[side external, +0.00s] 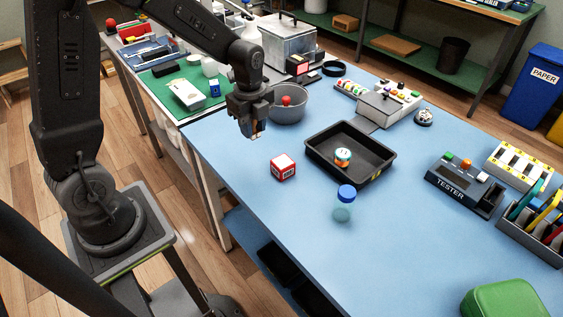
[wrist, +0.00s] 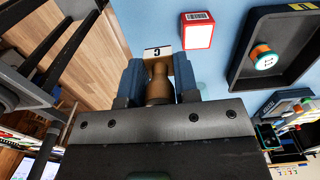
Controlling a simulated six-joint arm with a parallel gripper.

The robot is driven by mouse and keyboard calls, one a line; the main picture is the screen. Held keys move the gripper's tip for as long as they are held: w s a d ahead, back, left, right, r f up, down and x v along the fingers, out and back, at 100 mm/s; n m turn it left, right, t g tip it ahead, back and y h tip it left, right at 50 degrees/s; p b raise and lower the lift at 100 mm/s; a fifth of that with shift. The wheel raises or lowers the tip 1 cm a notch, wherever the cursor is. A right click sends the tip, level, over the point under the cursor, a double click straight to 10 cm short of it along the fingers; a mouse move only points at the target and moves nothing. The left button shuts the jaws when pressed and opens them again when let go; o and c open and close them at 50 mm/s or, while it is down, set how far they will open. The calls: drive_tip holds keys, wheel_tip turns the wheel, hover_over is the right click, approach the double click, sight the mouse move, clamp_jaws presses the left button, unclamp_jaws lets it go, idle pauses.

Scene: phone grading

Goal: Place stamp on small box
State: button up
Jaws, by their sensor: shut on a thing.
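My gripper (side external: 254,122) hangs above the blue table near its left edge, left of the small box. It is shut on the stamp (wrist: 158,83), a brown wooden handle between the fingers with a pale block marked with a dark letter at its end. In the side view only a small tan part of the stamp (side external: 256,134) shows below the jaws. The small box (side external: 284,167) is a red cube with a white top and sits on the table, apart from the stamp. In the wrist view the small box (wrist: 198,36) lies just beyond the fingertips, to the right.
A black tray (side external: 318,164) holding a white-and-orange round item stands right of the box. A grey bowl (side external: 300,113) with a red ball is behind my gripper.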

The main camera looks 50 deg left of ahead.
drive_tip(key=a+r, duration=0.2)
drive_tip(key=a, duration=0.4)
hover_over(283, 161)
wheel_tip(283, 161, down, 7)
drive_tip(key=shift+r, duration=0.1)
drive_tip(key=shift+f, duration=1.95)
drive_tip(key=shift+f, duration=0.1)
drive_tip(key=o, duration=0.9)
